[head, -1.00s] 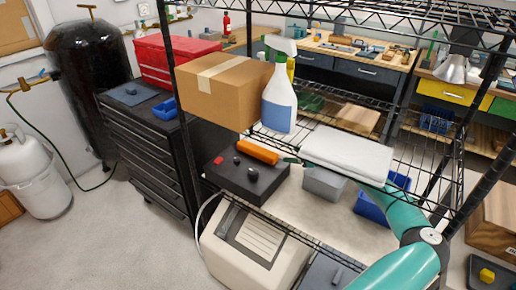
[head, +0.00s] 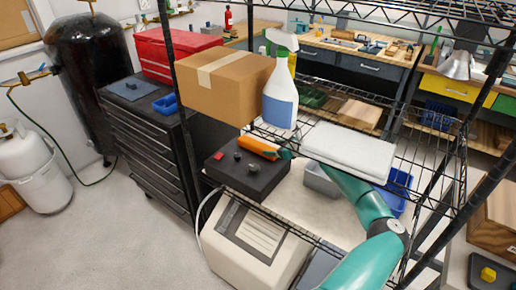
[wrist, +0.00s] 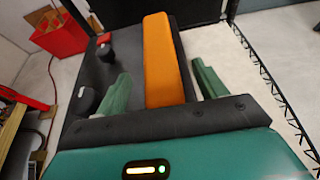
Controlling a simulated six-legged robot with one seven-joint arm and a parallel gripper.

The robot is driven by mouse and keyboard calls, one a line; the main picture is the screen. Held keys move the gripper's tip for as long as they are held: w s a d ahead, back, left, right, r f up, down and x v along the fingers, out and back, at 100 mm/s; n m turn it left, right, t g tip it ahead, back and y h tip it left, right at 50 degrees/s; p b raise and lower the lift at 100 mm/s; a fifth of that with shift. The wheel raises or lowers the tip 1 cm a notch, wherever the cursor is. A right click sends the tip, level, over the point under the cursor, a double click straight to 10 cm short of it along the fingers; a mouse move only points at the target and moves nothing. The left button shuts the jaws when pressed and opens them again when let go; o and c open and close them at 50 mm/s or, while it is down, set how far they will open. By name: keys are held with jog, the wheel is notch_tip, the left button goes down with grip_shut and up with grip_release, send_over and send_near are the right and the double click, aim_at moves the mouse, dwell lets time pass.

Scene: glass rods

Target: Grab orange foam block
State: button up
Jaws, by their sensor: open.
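The orange foam block (head: 257,147) lies on top of a flat dark box (head: 250,181) on the wire rack, below the cardboard box. My gripper (head: 281,153) is at the block's right end, partly hidden under the white folded cloth's edge. In the wrist view the orange foam block (wrist: 162,55) runs lengthwise between the two green fingers of my gripper (wrist: 163,72). The fingers stand apart, with a gap on each side of the block. The block's near end is hidden by my gripper's dark body.
A spray bottle (head: 281,95) and a cardboard box (head: 222,86) stand on the shelf above. Dark knobs and a red button (wrist: 103,39) are on the dark box beside the block. Rack posts and wires surround my arm.

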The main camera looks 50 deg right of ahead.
aim_at(263, 146)
jog(key=x, duration=0.3)
jog(key=shift+w+a, duration=0.1)
jog(key=c, duration=1.1)
jog(key=shift+o, duration=0.2)
jog(key=shift+r, duration=0.2)
